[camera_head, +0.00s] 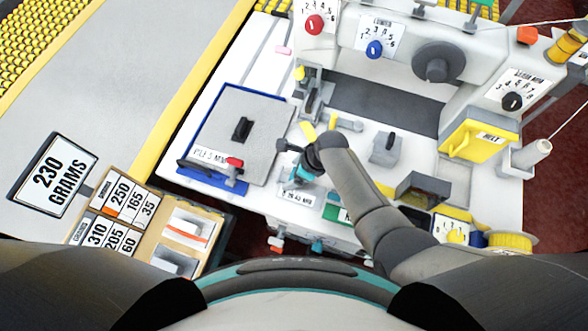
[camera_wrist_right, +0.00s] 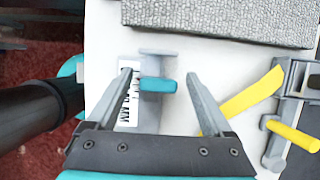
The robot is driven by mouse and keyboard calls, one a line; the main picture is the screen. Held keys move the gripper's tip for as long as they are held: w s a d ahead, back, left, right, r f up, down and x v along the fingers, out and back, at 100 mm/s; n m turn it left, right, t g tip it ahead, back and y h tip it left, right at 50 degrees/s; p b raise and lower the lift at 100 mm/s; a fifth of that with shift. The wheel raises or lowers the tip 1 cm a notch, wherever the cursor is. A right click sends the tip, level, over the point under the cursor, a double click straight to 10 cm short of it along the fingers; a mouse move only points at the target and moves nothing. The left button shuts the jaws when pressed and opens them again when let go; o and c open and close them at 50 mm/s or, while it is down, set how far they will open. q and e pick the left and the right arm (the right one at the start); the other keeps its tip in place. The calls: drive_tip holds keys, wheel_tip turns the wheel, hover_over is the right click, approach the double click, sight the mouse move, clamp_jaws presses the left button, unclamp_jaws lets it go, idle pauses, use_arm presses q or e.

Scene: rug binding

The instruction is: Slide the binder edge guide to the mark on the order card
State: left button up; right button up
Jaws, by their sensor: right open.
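The edge guide, a grey slider with a teal grip (camera_wrist_right: 158,86), stands on the white table beside a printed millimetre scale (camera_wrist_right: 129,92). My right gripper (camera_wrist_right: 160,90) is open, with one finger on each side of the guide and a gap on both sides. In the head view my right gripper (camera_head: 290,160) is above the table, near the scale label (camera_head: 298,195), and largely covers the guide. Number cards lie at the lower left, one reading 250, 165, 35 (camera_head: 124,199) and one 310, 205, 60 (camera_head: 104,238). My left gripper is not in view.
A grey textured slab (camera_head: 225,115) on a blue base lies left of the gripper. A yellow-handled lever (camera_wrist_right: 255,95) is close to the right finger. A "230 GRAMS" sign (camera_head: 50,175) stands at left. The machine with dials (camera_head: 435,62) fills the back right.

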drive_tip(key=shift+r, duration=0.1)
drive_tip(key=shift+s+d+r, duration=0.1)
drive_tip(key=shift+r, duration=0.15)
drive_tip(key=p+v, duration=0.5)
drive_tip(key=v, duration=0.9)
drive_tip(key=shift+r, duration=0.25)
drive_tip(key=shift+d, duration=0.1)
